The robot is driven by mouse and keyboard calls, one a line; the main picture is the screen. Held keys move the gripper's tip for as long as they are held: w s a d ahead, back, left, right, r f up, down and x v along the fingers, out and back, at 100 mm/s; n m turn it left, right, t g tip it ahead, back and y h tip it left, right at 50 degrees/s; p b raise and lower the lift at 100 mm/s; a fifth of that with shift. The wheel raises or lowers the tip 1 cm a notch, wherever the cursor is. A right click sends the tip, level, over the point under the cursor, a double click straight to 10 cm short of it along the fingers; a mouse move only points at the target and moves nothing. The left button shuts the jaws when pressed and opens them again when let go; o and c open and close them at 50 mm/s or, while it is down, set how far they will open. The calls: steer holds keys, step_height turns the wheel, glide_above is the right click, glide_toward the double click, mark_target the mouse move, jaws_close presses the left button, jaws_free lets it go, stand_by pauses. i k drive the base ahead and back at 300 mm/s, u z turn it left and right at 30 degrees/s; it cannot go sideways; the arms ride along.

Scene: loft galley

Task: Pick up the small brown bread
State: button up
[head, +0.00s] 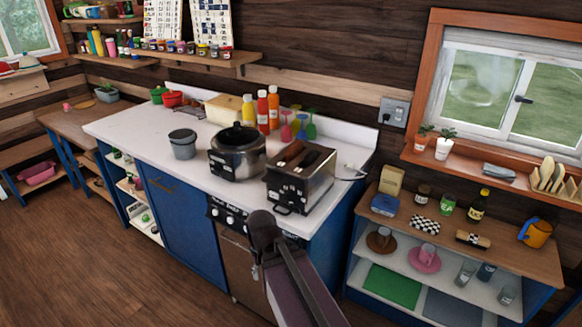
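I cannot make out a thing that is surely the small brown bread. A small tan-brown roll with dark patterned ends (473,238) lies on the low wooden table at the right; I cannot tell if it is bread. Several pale, slice-like pieces (548,177) stand upright in a rack on the window sill; I cannot tell if they are bread or plates. My arm reaches up from the bottom middle in front of the stove, and my gripper cannot be made out.
The white counter (128,128) also bears a dark pot (237,155), a grey bucket (183,146) and several sauce bottles. The wooden floor at left is clear.

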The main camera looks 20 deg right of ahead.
mark_target(312, 155)
steer(key=u, duration=0.25)
steer(key=k, duration=1.05)
steer(key=z, duration=1.4)
steer(key=i, duration=1)
steer(key=u, duration=0.05)
